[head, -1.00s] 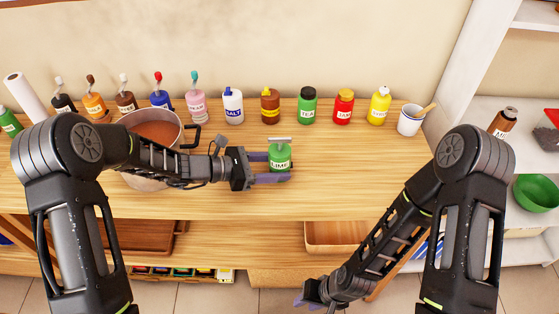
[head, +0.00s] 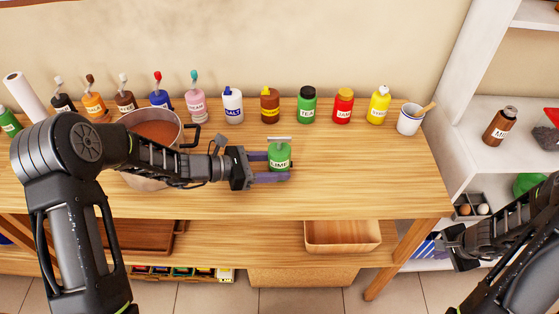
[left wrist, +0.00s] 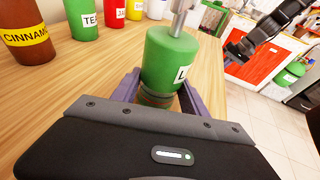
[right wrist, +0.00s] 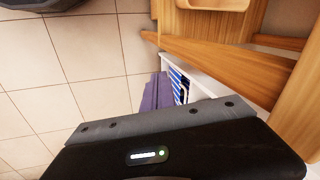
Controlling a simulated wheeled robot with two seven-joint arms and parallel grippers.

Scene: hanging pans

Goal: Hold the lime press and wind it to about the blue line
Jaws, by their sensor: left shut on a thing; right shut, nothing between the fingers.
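The lime press (head: 280,158) is a green bottle with a white label and a grey metal T-shaped handle (head: 280,138) on top. It is upright over the wooden counter, between the fingers of my left gripper (head: 272,166), which is shut on it. My right gripper (head: 450,242) is shut and empty, low at the right, away from the counter. Its purple fingers (right wrist: 155,92) are together in the right wrist view.
Several bottles and jars stand along the back of the counter, among them tea (head: 307,106) and salt (head: 232,106). A pot (head: 150,172) is at the left, partly behind my left arm. A white mug (head: 409,121) is at the right. The counter's front right is clear.

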